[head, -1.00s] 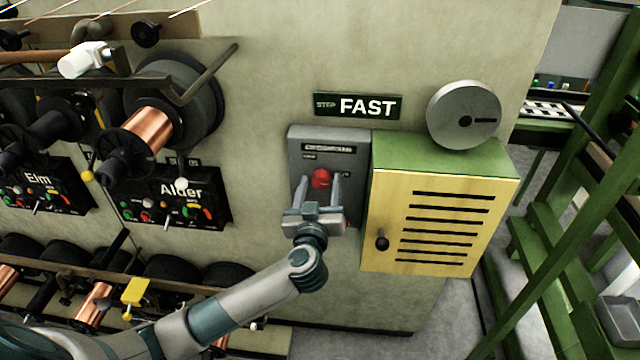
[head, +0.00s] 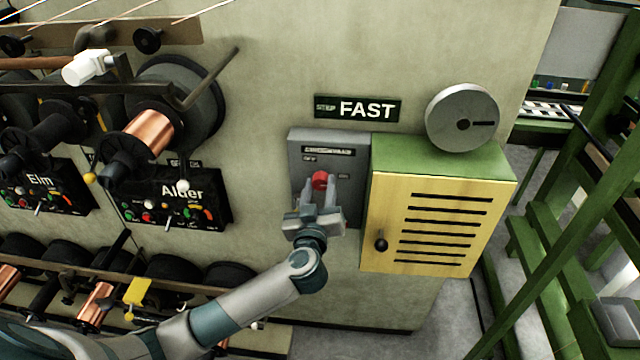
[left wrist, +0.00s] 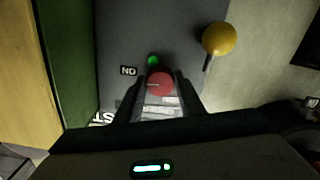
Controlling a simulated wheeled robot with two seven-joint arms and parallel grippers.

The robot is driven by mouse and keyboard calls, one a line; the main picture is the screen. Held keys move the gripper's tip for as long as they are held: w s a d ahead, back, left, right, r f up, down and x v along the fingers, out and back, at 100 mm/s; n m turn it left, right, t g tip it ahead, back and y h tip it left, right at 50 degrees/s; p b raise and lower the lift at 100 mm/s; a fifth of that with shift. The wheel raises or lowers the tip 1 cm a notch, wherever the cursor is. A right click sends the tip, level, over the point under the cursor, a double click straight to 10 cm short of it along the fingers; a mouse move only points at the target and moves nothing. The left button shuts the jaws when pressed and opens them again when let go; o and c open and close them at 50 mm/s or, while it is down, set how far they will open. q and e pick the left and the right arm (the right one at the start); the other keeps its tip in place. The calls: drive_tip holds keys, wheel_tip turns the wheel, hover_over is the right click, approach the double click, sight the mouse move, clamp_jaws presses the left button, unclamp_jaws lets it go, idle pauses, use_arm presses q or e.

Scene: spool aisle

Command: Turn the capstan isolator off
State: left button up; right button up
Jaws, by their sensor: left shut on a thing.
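The capstan isolator is a grey box (head: 345,144) on the wall under the FAST sign, with a red knob (head: 320,180) on its front. My left gripper (head: 319,186) reaches up from below and its fingers are shut on the red knob. In the left wrist view the red knob (left wrist: 160,83) sits between the two dark fingers. A pale mark shows on the knob's left side there. A small ON label (left wrist: 129,71) and a green light (left wrist: 153,60) are near it. The OFF label (head: 309,158) is at the box's upper left. My right gripper is not in view.
A yellow-fronted green cabinet (head: 440,222) stands just right of the isolator, with a grey disc (head: 462,117) above it. At left are copper spools (head: 150,132) and the Alder panel (head: 175,200). A yellow ball (left wrist: 219,39) on a stem shows in the wrist view.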

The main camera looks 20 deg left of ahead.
use_arm(q)
drive_tip(key=n+p, duration=0.4)
drive_tip(key=shift+r, duration=0.15)
drive_tip(key=n+p, duration=0.2)
drive_tip(key=n, duration=0.2)
drive_tip(key=shift+n+p, duration=0.3)
drive_tip(key=shift+p, duration=0.05)
drive_tip(key=n+p, duration=0.1)
drive_tip(key=n, duration=0.2)
drive_tip(key=shift+n, duration=0.3)
drive_tip(key=n, duration=0.4)
drive_tip(key=shift+f+n, duration=0.2)
drive_tip(key=shift+n, duration=0.1)
drive_tip(key=o, duration=1)
drive_tip(key=shift+o, duration=0.2)
drive_tip(key=b+v, duration=0.4)
drive_tip(key=v, duration=1.3)
drive_tip(key=shift+s, duration=0.25)
